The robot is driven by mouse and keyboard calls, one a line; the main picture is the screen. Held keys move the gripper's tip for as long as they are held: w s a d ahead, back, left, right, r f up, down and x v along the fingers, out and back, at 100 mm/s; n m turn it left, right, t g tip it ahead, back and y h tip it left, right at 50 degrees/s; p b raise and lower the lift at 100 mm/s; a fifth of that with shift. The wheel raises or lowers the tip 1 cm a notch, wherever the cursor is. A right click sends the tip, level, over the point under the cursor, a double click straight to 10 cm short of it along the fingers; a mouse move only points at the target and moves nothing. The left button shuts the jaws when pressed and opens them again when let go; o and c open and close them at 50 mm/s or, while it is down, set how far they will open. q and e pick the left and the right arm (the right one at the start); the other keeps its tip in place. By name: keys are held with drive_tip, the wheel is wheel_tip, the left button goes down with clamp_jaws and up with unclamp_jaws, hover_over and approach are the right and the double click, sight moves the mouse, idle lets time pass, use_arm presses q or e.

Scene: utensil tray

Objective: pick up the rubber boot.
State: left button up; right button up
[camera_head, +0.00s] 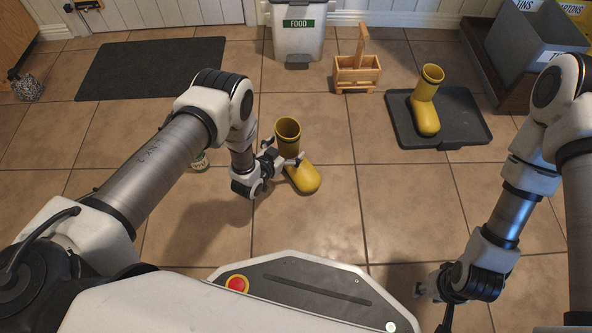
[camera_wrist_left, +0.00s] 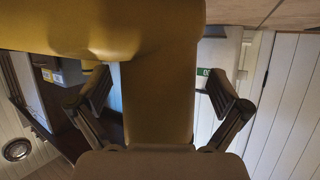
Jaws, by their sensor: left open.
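A yellow rubber boot (camera_head: 304,179) stands upright on the tiled floor in front of my left arm, its toe toward the lower right. My left gripper (camera_head: 281,160) is beside the boot at shaft height, with its fingers reaching around it. In the left wrist view the boot's shaft (camera_wrist_left: 158,105) lies between the two open fingers, with a gap visible on each side. A second yellow boot (camera_head: 426,101) stands on a dark boot tray (camera_head: 465,128) at the right. My right gripper (camera_head: 432,292) is low at the bottom right, partly hidden; its jaws are unclear.
A wooden caddy (camera_head: 356,76) and a white food bin (camera_head: 297,35) stand at the back. Grey recycling boxes (camera_head: 528,45) are at the back right. A dark mat (camera_head: 150,67) lies at the back left. A small can (camera_head: 199,163) is partly behind my left arm. Floor around the boot is mostly clear.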

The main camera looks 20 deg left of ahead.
use_arm(q)
drive_tip(key=shift+w+d+f, duration=0.15)
drive_tip(key=shift+w+f, duration=0.15)
drive_tip(key=shift+w, duration=0.15)
drive_tip(key=shift+r, duration=0.1)
drive_tip(key=c, duration=1.9)
drive_tip(key=shift+o, duration=0.2)
drive_tip(key=shift+r, duration=0.15)
